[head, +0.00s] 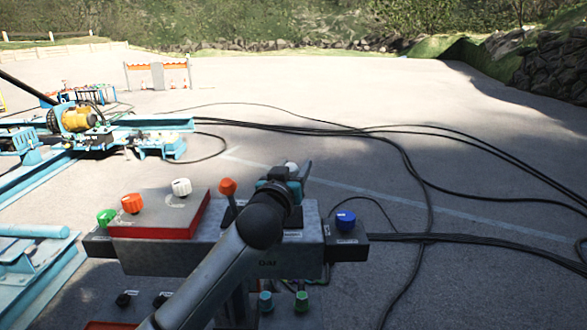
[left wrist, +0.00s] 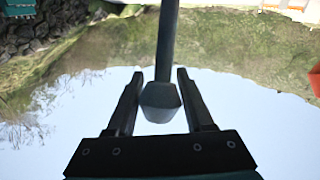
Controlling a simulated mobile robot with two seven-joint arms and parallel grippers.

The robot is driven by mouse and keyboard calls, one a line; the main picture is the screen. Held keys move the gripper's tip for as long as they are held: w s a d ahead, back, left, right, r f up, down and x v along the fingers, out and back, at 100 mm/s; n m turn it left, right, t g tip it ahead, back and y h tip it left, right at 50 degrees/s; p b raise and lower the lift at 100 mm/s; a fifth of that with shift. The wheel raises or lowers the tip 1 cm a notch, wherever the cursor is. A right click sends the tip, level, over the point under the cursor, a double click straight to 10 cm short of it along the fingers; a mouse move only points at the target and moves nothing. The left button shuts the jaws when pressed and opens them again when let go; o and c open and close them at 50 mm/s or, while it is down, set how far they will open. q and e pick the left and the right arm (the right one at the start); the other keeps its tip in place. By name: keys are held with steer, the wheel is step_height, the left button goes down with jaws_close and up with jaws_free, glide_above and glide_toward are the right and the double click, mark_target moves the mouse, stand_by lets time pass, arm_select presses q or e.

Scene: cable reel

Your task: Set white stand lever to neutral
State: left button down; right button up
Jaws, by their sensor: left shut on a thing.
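The control stand (head: 220,255) is a grey console with levers and knobs. The white stand lever's knob (head: 291,167) shows just past my left gripper (head: 296,174); its shaft is hidden there. In the left wrist view, a knob (left wrist: 161,102) on a straight shaft (left wrist: 167,45) sits between the two fingers of my left gripper (left wrist: 160,80). The knob looks dark grey against the bright sky. The gripper is shut on this lever. The lever's exact tilt cannot be told. My right gripper is not in view.
An orange lever (head: 228,187) stands close left of the gripper. A red-edged box (head: 160,215) carries white (head: 181,187) and orange (head: 132,203) knobs; a green knob (head: 106,217) is farther left. A blue knob (head: 345,219) is at right. Black cables (head: 420,190) cross the ground.

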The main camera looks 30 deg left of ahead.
arm_select(q)
steer(key=w+a, duration=0.1)
steer(key=w, duration=0.1)
steer(key=w+a, duration=0.1)
steer(key=w, duration=0.1)
steer(key=shift+a+f+p, duration=0.2)
steer(key=shift+a+p, duration=0.1)
steer(key=shift+p, duration=0.05)
steer(key=shift+f, duration=0.1)
steer(key=c, duration=0.6)
jaws_free()
steer(key=shift+w, duration=0.15)
steer(key=shift+c, duration=0.2)
steer(key=o, duration=0.3)
steer(key=shift+w+a, duration=0.1)
steer(key=shift+a, duration=0.05)
steer(key=shift+r, duration=0.25)
steer(key=b+v, duration=0.2)
steer(key=v, duration=1.3)
steer(key=shift+s, duration=0.2)
